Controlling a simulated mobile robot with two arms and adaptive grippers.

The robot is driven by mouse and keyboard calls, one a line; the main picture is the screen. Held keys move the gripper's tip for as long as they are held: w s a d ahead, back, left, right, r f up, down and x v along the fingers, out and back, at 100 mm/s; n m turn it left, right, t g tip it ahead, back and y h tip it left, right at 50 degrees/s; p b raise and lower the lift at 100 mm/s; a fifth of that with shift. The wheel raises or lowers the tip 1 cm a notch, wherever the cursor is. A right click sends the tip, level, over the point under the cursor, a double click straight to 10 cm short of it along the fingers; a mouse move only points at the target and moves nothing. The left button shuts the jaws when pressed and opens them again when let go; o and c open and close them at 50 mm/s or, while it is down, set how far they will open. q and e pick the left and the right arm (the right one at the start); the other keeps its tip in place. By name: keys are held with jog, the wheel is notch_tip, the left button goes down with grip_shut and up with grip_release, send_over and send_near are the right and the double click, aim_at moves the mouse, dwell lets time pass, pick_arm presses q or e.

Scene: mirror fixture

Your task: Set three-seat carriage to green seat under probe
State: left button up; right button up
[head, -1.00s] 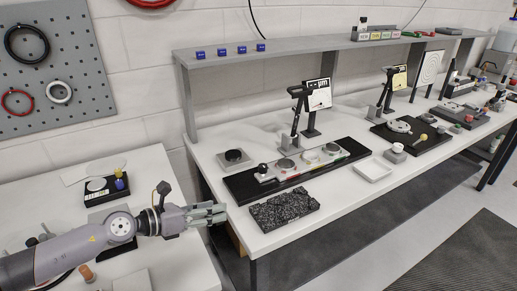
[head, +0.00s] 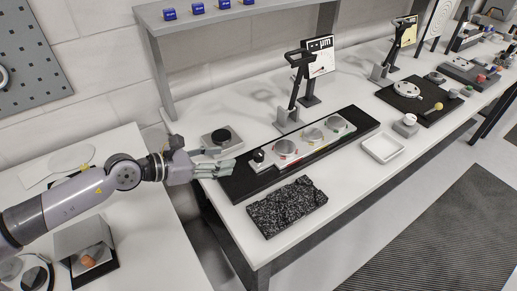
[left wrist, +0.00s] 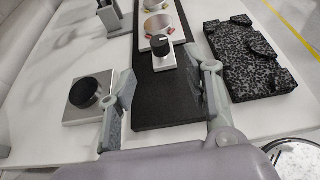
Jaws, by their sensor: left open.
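The three-seat carriage (head: 311,147) is a pale block with several round metal discs and a black knob (head: 259,156) at its near left end. It sits on a long black rail base (head: 240,187); small red and green marks show along its edge. My left gripper (head: 228,167) is open and empty at the rail's left end. In the left wrist view its fingers (left wrist: 165,98) spread either side of the rail, short of the knob (left wrist: 160,45).
A dark speckled block (head: 287,207) lies in front of the rail. A grey plate with a black knob (head: 221,139) stands behind my gripper. A white tray (head: 383,149) and a second black fixture (head: 425,100) are to the right. A shelf runs above the bench.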

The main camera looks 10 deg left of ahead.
pick_arm(q)
jog(key=p, duration=0.2)
send_near(258, 153)
jog(key=x, duration=0.4)
jog(key=shift+w+d, duration=0.1)
jog(key=shift+d, duration=0.05)
jog(key=x, duration=0.5)
jog(key=shift+w+d+f, duration=0.1)
jog(key=shift+f, duration=0.05)
jog(key=shift+w+d+f+p, duration=0.2)
jog(key=shift+d+f+p, duration=0.05)
jog(key=shift+p, duration=0.05)
pick_arm(e)
jog(key=r, duration=0.1)
jog(key=w+r, duration=0.1)
jog(key=r, duration=0.1)
jog(key=shift+w+a, duration=0.2)
jog(key=shift+a, duration=0.2)
pick_arm(q)
grip_shut()
pick_arm(e)
jog(key=shift+d, duration=0.25)
